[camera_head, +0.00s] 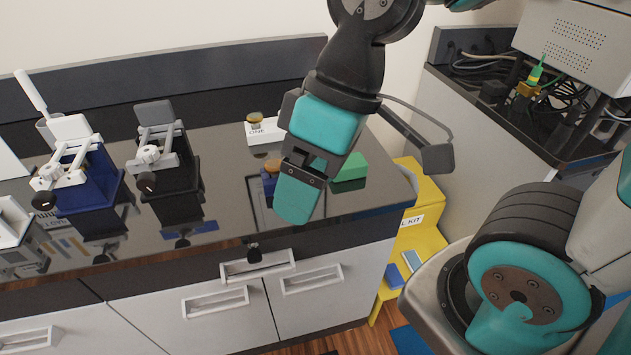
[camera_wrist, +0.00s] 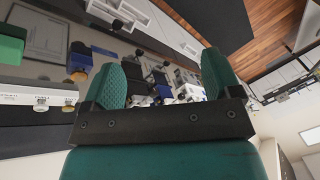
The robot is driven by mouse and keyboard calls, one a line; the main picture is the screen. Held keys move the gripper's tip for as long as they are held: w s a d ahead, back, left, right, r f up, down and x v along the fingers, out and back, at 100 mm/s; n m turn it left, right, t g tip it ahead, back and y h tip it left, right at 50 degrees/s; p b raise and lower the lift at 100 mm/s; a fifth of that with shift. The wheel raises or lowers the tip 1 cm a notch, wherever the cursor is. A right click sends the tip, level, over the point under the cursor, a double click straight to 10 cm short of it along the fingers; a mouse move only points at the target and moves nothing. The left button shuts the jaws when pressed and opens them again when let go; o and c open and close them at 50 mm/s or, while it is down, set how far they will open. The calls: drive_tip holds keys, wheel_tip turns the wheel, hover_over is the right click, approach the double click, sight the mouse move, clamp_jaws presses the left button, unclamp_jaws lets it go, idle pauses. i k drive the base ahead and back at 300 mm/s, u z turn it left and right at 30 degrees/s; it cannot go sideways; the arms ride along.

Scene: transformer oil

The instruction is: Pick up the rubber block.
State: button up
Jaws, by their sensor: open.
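A green block (camera_head: 350,168) lies on the dark glossy counter, just right of and behind my gripper in the head view, partly hidden by it. It looks like the rubber block, but I cannot be sure of its material. A green shape (camera_wrist: 10,45) also shows at the left edge of the wrist view. My gripper (camera_head: 297,200) has teal fingers and hangs over the counter near its front edge. In the wrist view its two fingers (camera_wrist: 163,78) stand apart with nothing between them.
A blue item with a brown top (camera_head: 270,170) sits close behind my gripper. A white labelled box (camera_head: 263,131) stands farther back. Blue (camera_head: 88,180) and black (camera_head: 170,165) lever devices stand on the left. A yellow stand (camera_head: 425,235) is right of the counter. The front middle counter is clear.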

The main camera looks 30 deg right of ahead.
sight(356, 167)
drive_tip(key=u, duration=1.6)
drive_tip(key=i, duration=0.7)
drive_tip(key=z, duration=1.65)
